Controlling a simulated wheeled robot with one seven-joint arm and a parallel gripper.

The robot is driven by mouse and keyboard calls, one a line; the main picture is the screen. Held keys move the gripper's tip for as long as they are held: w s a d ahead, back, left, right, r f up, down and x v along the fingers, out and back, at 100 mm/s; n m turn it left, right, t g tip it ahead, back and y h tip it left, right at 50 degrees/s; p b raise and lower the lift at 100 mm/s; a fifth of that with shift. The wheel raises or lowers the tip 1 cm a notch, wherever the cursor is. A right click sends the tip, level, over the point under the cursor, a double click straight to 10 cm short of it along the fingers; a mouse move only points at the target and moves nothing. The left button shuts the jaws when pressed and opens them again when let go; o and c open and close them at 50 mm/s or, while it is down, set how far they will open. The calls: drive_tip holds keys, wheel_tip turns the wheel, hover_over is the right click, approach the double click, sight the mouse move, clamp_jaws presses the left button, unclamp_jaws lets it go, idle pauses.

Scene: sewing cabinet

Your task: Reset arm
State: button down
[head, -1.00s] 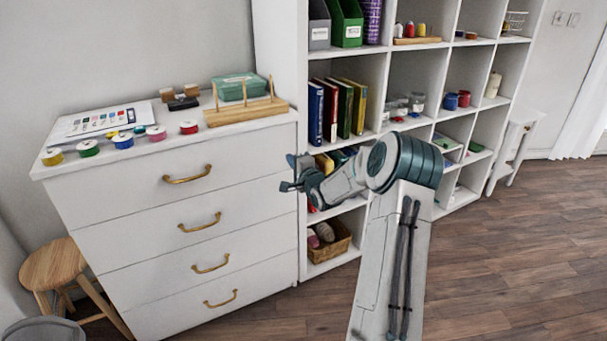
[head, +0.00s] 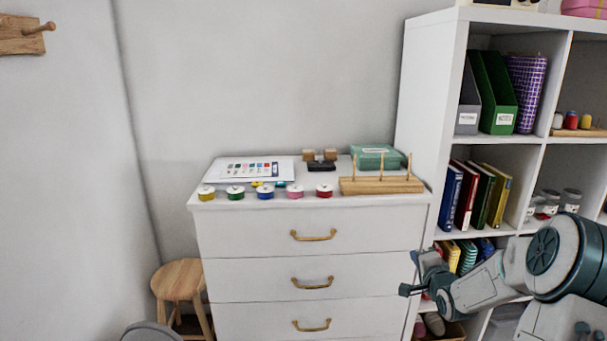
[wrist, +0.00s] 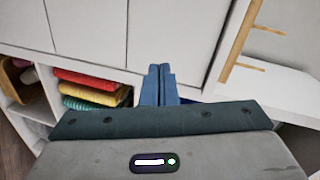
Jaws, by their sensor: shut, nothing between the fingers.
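My gripper (head: 408,274) is at the lower right of the head view, in front of the right edge of the white drawer cabinet (head: 263,229) and the lower cubbies of the shelf. Its arm is bent and comes in from the right edge. In the wrist view my gripper (wrist: 158,72) has its two blue fingers side by side, shut and empty. The fingers touch no object that I can see.
Thread spools, including a red one (head: 324,191), line the cabinet top beside a wooden peg rack (head: 382,185) and a green box (head: 376,157). The white shelf (head: 427,90) holds books and binders. A wooden stool (head: 178,282) stands at the left. Folded cloths (wrist: 92,88) show in the wrist view.

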drive_tip(key=s+a+r+n+g+h+p, duration=0.1)
drive_tip(key=s+a+r+n+g+p, duration=0.3)
drive_tip(key=s+a+r, duration=0.15)
drive_tip(key=s+a+r+n+g+p, duration=0.3)
drive_tip(key=s+a+r, duration=0.1)
drive_tip(key=s, duration=0.6)
drive_tip(key=s+a+r+n+g+p, duration=0.3)
drive_tip(key=s+a+r+n, duration=0.1)
drive_tip(key=s, duration=0.6)
drive_tip(key=s+a+r+n+g+p, duration=0.2)
drive_tip(key=s+a+r+n+p, duration=0.1)
drive_tip(key=s, duration=0.7)
wheel_tip(320, 180, up, 4)
drive_tip(key=a+p, duration=0.1)
drive_tip(key=a, duration=0.1)
drive_tip(key=shift+s+a+n+g+y, duration=0.2)
drive_tip(key=shift+a+n+g+y, duration=0.15)
drive_tip(key=shift+n+g+y, duration=0.05)
